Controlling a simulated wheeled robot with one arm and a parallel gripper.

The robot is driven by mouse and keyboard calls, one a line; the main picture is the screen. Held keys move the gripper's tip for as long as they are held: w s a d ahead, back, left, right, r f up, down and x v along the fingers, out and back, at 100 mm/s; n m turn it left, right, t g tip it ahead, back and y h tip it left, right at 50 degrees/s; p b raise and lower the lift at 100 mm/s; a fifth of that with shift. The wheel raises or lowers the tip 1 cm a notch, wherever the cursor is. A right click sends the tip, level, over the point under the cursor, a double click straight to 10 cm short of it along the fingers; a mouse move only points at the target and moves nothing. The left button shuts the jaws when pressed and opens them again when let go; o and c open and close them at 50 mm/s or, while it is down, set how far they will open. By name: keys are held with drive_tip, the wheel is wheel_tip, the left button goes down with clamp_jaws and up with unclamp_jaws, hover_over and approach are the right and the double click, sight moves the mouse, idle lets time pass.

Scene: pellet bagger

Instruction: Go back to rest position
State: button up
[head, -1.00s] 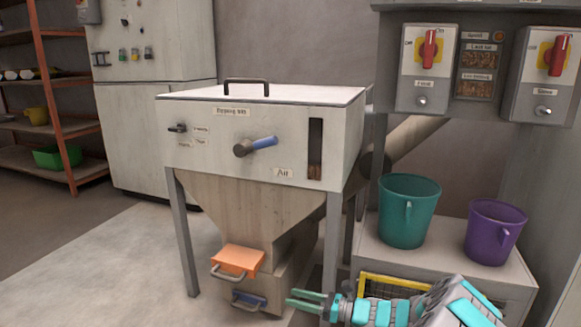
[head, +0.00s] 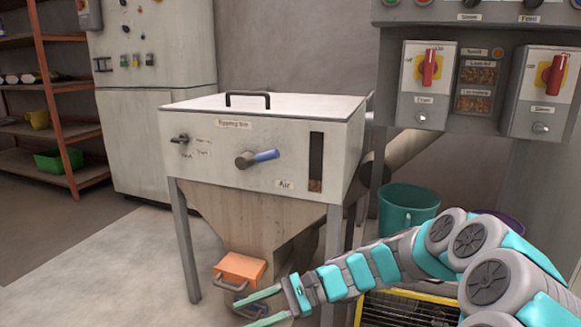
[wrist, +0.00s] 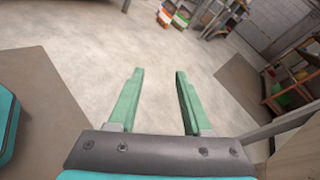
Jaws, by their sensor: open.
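My gripper (head: 262,306) is at the lower middle of the head view, in front of the bagging bin's lower chute. It is open, and in the wrist view its two green fingers (wrist: 159,88) stand apart with only bare floor between them. The bagging bin (head: 215,150) stands at the middle, with a blue-handled air valve on its front. An orange slide with a handle (head: 240,268) sits at the bin's outlet, just beyond my fingers.
A teal bucket (head: 405,207) stands at the right, and a purple bucket (head: 507,222) is mostly hidden behind my arm. Control boxes with red switches (head: 429,68) hang at the upper right. A yellow-framed grate (head: 415,310) lies below my arm. Floor at the left (head: 90,260) is clear.

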drive_tip(key=s+d+r+n+g+h+p, duration=0.1)
drive_tip(key=s+d+r+n+h, duration=0.15)
drive_tip(key=s, duration=0.45)
drive_tip(key=s+d+r+n+h+p, duration=0.1)
drive_tip(key=s+d+n+h+p, duration=0.2)
drive_tip(key=s, duration=0.4)
drive_tip(key=s+d+n+t+h+p, duration=0.1)
drive_tip(key=s+d+h, duration=0.3)
drive_tip(key=d, duration=0.5)
drive_tip(key=s+d+r+n+t+h+p, duration=0.1)
drive_tip(key=s+d+n+t+h, duration=0.1)
drive_tip(key=s+d+h, duration=0.3)
drive_tip(key=s+d+n, duration=0.1)
drive_tip(key=s+d, duration=0.2)
drive_tip(key=shift+s+d+r+n, duration=0.3)
drive_tip(key=shift+s+d+n, duration=0.05)
drive_tip(key=shift+s+d, duration=0.05)
